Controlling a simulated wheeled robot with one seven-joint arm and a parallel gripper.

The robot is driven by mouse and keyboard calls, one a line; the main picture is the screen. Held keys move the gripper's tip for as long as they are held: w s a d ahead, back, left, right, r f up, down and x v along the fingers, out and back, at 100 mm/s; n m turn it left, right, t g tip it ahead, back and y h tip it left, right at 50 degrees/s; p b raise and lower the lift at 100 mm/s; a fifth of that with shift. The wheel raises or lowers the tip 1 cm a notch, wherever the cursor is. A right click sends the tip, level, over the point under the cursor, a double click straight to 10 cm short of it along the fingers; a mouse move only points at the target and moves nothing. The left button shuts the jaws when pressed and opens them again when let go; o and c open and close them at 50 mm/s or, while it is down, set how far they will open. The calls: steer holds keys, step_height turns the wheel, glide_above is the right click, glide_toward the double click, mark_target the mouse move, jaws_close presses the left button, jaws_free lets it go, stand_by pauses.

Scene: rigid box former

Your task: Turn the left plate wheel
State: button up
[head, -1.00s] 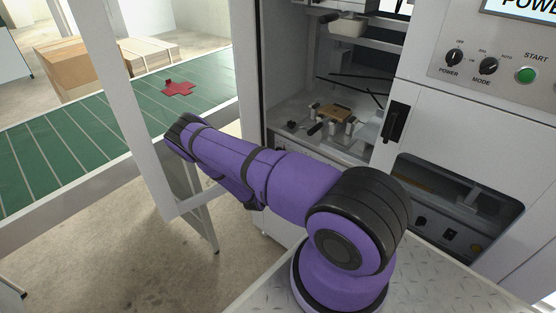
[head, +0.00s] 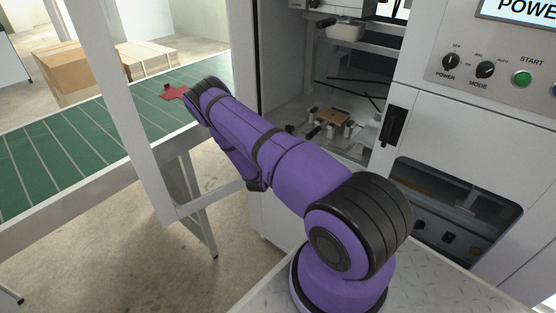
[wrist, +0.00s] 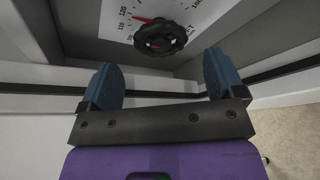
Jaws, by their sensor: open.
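In the wrist view a black ridged wheel (wrist: 160,37) with a red mark sits on a white dial plate (wrist: 118,18) with printed numbers, 110 and 120 among them. A red pointer shows at the dial's upper left. The lettering beside the wheel is too cut off to tell whether this is the left plate wheel. My gripper (wrist: 160,78) is open and empty, its two blue fingertips spread apart. The wheel lies beyond the fingertips, between their lines, and not between the fingers. The head view shows my purple arm but not the gripper.
In the head view a green conveyor (head: 70,150) carries a red cross-shaped piece (head: 172,92). A white frame post (head: 120,105) stands before it. The machine's open bay (head: 310,100) and its control panel (head: 500,70) are right. Cardboard boxes (head: 75,75) stand behind.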

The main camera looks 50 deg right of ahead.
steer(key=shift+x, duration=2.3)
steer(key=c, duration=0.9)
